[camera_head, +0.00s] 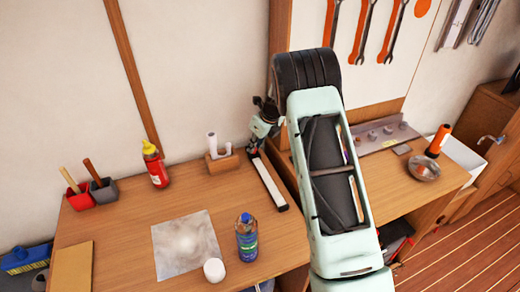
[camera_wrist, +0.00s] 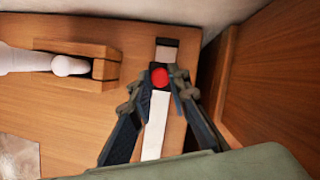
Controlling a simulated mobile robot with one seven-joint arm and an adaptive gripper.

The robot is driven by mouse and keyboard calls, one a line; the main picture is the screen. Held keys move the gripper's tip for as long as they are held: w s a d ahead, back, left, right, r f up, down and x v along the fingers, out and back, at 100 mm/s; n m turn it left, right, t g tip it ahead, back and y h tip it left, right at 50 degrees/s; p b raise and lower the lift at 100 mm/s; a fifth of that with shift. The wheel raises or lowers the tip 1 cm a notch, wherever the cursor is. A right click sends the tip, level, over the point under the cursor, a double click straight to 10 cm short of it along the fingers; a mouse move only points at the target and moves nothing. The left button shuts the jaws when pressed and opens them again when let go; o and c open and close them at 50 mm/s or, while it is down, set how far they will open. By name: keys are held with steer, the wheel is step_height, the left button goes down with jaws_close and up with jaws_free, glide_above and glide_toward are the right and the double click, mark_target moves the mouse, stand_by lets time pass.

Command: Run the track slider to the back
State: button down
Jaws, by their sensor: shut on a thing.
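The track (camera_head: 270,182) is a pale straight strip with dark ends, lying on the wooden workbench and running from near the wall toward the front. It also shows in the wrist view (camera_wrist: 155,128). The slider's red knob (camera_wrist: 160,77) sits between the fingers of my gripper (camera_wrist: 160,84), which is shut on it. The slider is near the far part of the track, with a short piece of track and a dark end (camera_wrist: 167,43) beyond it. In the head view my gripper (camera_head: 257,146) is over the far end and hides the slider.
A wooden block with a white piece (camera_head: 221,160) stands close left of the track. A wooden panel (camera_wrist: 228,75) rises close on the right, and the wall is just behind. A red bottle (camera_head: 156,168), blue bottle (camera_head: 246,240) and white jar (camera_head: 214,270) stand farther off.

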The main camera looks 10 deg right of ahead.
steer(key=shift+w+a, duration=0.2)
steer(key=shift+w, duration=0.55)
steer(key=c, duration=1.8)
jaws_free()
steer(key=v, duration=1.2)
steer(key=shift+d, duration=0.1)
